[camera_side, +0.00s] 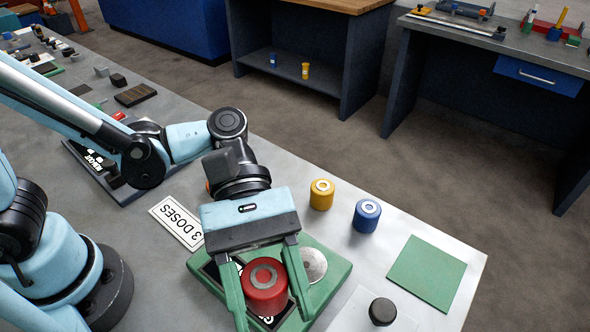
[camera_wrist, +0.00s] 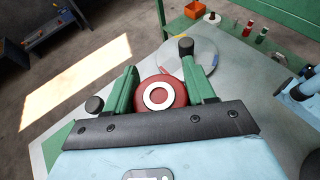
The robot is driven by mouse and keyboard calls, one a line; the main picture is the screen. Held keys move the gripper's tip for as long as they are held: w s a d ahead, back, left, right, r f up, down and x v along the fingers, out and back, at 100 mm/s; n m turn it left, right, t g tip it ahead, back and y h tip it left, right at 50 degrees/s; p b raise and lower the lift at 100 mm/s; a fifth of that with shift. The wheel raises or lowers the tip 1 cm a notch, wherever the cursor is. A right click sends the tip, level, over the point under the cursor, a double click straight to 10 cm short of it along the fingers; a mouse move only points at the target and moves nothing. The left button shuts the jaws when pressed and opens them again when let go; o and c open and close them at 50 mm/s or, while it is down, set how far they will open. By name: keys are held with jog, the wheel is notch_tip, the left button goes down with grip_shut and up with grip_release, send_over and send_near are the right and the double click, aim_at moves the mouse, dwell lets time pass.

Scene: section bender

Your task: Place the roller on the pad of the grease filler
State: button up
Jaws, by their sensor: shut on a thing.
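A red roller (camera_side: 264,284) with a pale ring on top is upright between the green fingers of my gripper (camera_side: 266,290). My gripper is shut on it, one finger on each side; the wrist view also shows the roller (camera_wrist: 159,92). It is over a green base (camera_side: 333,272), which appears to be the grease filler. The base carries a round silver disc (camera_side: 314,262) just right of the right finger, and a black lettered plate, partly hidden by the roller and fingers. I cannot tell whether the roller touches the plate, nor which part is the pad.
A yellow roller (camera_side: 321,195) and a blue roller (camera_side: 367,215) stand behind the base. A green square (camera_side: 427,271) and a black knob (camera_side: 382,311) are to the right. A "3 DOSES" card (camera_side: 178,222) lies to the left. The bench's right edge is near.

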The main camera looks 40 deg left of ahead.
send_over(311, 275)
notch_tip(311, 275, down, 7)
jog(key=shift+f, duration=1.95)
jog(key=shift+f, duration=0.2)
jog(key=o, duration=1.3)
jog(key=shift+r, duration=0.1)
